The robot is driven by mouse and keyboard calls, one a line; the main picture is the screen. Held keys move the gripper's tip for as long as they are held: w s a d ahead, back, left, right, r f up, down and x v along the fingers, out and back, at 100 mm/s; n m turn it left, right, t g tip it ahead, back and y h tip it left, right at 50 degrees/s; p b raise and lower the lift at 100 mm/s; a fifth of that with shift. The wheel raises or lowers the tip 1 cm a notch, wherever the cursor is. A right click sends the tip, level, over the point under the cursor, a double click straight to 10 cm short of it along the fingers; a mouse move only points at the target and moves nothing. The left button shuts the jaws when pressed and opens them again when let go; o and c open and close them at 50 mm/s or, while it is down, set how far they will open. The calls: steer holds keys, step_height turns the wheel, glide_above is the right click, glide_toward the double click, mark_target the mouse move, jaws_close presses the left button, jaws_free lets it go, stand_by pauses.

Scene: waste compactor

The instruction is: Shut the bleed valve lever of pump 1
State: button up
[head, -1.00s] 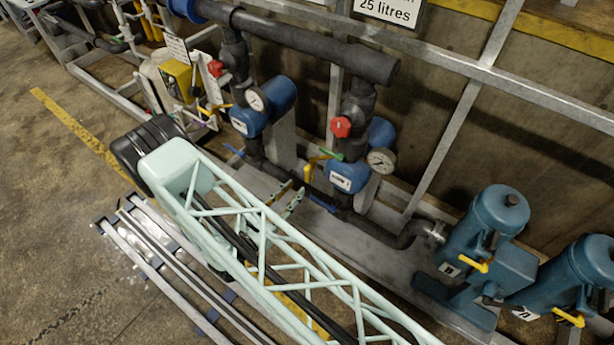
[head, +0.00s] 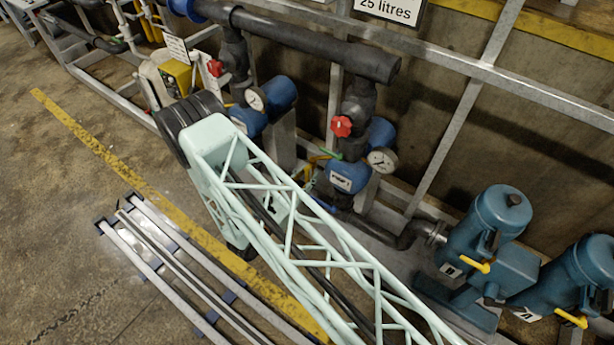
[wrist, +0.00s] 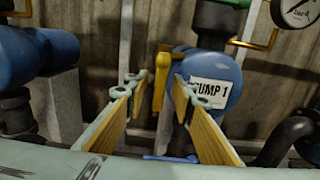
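Pump 1 (wrist: 222,70) is a blue housing with a white "PUMP 1" label, right of centre in the wrist view. A yellow lever (wrist: 161,78), which looks like the bleed valve lever, hangs upright at its left side. In the head view the lever (head: 319,158) shows small beside the blue pump (head: 349,177). My gripper (wrist: 163,92) is open, with a yellow-padded finger on each side of the lever in the picture. Nothing shows gripped; whether the lever is between the fingers in depth, I cannot tell. In the head view my arm hides most of the gripper.
A blue lever (wrist: 172,158) lies low between the fingers in the picture. Another blue pump (wrist: 38,55) stands at left. A dark pipe (head: 320,45) runs above.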

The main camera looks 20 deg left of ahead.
steer(key=shift+w, duration=0.1)
steer(key=shift+c, duration=0.7)
jaws_close()
